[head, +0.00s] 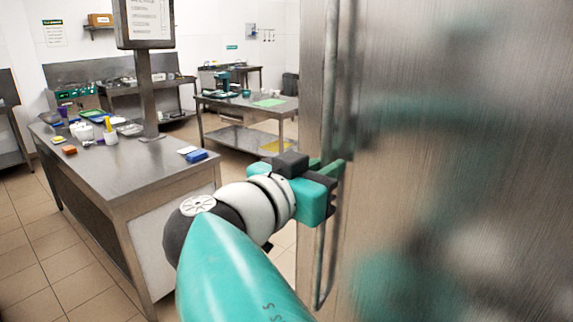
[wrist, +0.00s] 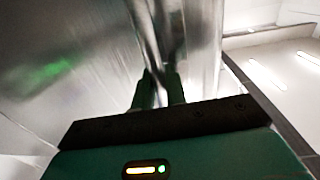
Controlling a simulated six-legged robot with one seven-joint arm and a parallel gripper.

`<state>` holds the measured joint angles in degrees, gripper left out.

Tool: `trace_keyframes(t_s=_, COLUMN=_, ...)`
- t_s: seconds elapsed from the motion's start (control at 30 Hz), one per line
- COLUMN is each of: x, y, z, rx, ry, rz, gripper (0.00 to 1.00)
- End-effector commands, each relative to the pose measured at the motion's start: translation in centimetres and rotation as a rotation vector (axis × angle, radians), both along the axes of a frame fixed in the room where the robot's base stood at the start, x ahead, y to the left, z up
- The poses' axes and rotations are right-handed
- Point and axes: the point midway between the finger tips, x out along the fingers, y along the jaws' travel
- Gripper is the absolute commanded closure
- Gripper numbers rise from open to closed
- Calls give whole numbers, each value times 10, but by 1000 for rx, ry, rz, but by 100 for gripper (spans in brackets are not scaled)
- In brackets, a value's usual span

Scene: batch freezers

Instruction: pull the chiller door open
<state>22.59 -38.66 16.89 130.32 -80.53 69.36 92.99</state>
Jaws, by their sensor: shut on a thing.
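The chiller door (head: 450,130) is a large brushed-metal panel filling the right side of the head view, with my arm reflected in it. Its long vertical bar handle (head: 329,80) runs near the door's left edge. In the wrist view my gripper's fingers (wrist: 160,90) stand on both sides of the handle (wrist: 150,40), and the door (wrist: 70,60) fills the left. I cannot tell from these views whether the door stands ajar.
A steel counter (head: 130,175) with small containers and a sign post stands to the left. A second steel table (head: 245,108) is further back. Tiled floor (head: 40,255) is free at the lower left. Ceiling lights (wrist: 267,75) show in the wrist view.

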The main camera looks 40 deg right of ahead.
Motion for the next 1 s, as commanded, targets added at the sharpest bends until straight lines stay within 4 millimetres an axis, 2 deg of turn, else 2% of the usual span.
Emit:
trace_keyframes(t_s=0.67, x=-3, y=-1, z=2, rx=-4, ry=-2, rz=1, gripper=100)
trace_keyframes(t_s=0.7, x=-3, y=-1, z=1, rx=-4, ry=-2, rz=1, gripper=81)
trace_keyframes(t_s=0.77, x=-3, y=0, z=1, rx=-3, ry=-2, rz=2, gripper=70)
trace_keyframes(t_s=1.0, x=-3, y=1, z=1, rx=-2, ry=-1, rz=3, gripper=70)
